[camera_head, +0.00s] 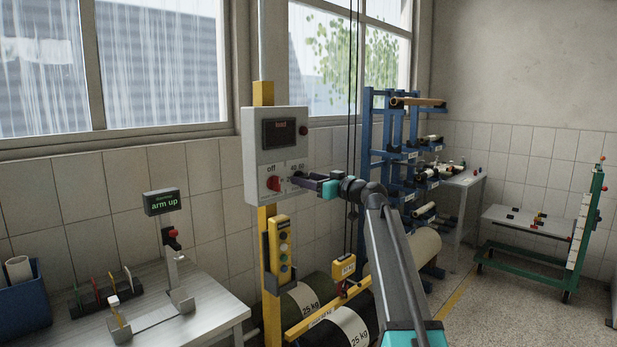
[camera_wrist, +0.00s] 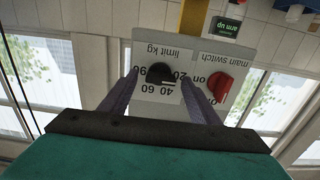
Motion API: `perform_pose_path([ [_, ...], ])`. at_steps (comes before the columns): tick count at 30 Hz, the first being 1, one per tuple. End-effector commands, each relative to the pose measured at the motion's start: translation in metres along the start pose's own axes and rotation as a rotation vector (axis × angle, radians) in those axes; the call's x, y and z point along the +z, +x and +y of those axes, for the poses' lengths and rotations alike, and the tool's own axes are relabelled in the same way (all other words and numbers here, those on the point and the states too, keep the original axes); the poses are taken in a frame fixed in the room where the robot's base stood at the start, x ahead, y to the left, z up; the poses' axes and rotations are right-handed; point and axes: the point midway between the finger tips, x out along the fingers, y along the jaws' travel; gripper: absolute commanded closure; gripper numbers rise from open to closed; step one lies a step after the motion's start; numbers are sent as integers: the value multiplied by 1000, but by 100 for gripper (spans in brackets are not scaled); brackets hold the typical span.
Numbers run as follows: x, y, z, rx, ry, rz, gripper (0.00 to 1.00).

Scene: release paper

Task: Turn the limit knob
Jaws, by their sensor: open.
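The limit knob (camera_wrist: 160,73) is a small black dial under "limit kg" on a grey control box (camera_head: 262,137). The wrist view shows the panel upside down, with numbers 20, 40, 60 and 90 around the dial. A pale mark shows at the knob's edge; its exact setting is hard to read. My gripper (camera_head: 295,179) is open at the box's lower front. In the wrist view its two dark fingers (camera_wrist: 160,77) stand either side of the knob, with gaps visible. Contact depth cannot be told. In the head view the gripper hides the knob.
A red main switch (camera_wrist: 221,85) sits close beside the limit knob; it also shows in the head view (camera_head: 273,184). A yellow post (camera_head: 263,95) carries the box and a yellow button station (camera_head: 280,255). A bench stands left.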

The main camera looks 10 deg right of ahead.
Motion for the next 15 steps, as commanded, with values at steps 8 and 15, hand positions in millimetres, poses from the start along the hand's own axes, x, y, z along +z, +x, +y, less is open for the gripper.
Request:
perform_pose_path([
  [8,0,7,0,0,-1,0,44],
  [15,0,7,0,0,0,0,57],
])
